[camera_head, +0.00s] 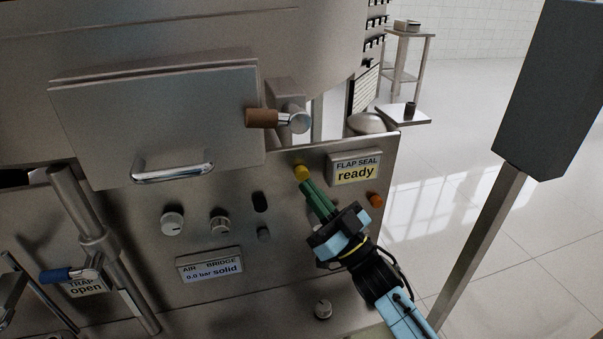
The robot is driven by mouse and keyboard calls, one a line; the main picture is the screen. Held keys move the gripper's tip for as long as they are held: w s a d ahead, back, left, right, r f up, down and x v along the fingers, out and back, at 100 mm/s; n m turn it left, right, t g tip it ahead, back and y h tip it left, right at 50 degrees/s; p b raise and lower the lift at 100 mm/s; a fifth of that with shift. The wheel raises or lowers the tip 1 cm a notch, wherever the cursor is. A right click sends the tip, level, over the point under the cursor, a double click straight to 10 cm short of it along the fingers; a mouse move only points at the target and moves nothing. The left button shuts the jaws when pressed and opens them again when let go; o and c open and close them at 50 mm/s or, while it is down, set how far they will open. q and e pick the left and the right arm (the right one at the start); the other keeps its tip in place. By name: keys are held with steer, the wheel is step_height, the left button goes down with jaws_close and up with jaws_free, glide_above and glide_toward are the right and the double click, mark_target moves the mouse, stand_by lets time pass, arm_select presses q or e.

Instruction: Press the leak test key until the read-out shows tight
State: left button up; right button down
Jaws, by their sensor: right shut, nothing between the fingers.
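A yellow round key (301,172) sits on the steel panel, left of the read-out; I see no label on it. The flap seal read-out (355,170) shows "ready" on a yellow field. My right gripper (306,185) comes in from the lower right, shut and empty. Its green fingertips are right at the lower edge of the yellow key; I cannot tell whether they touch it. An orange button (376,200) sits below and right of the read-out. My left gripper is not in view.
The air bridge display (210,267) reads "0.0 bar solid", with knobs (172,223) above it. A brown-handled lever (262,118) juts out above the yellow key. A blue-handled valve (68,274) by a "trap open" plate is at lower left. A dark post (485,240) stands at right.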

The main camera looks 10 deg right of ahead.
steer(key=shift+w, duration=0.1)
stand_by(0.5)
steer(key=shift+w, duration=0.4)
steer(key=shift+w, duration=0.6)
stand_by(0.6)
stand_by(0.4)
steer(key=shift+s+p, duration=0.45)
steer(key=shift+s, duration=0.6)
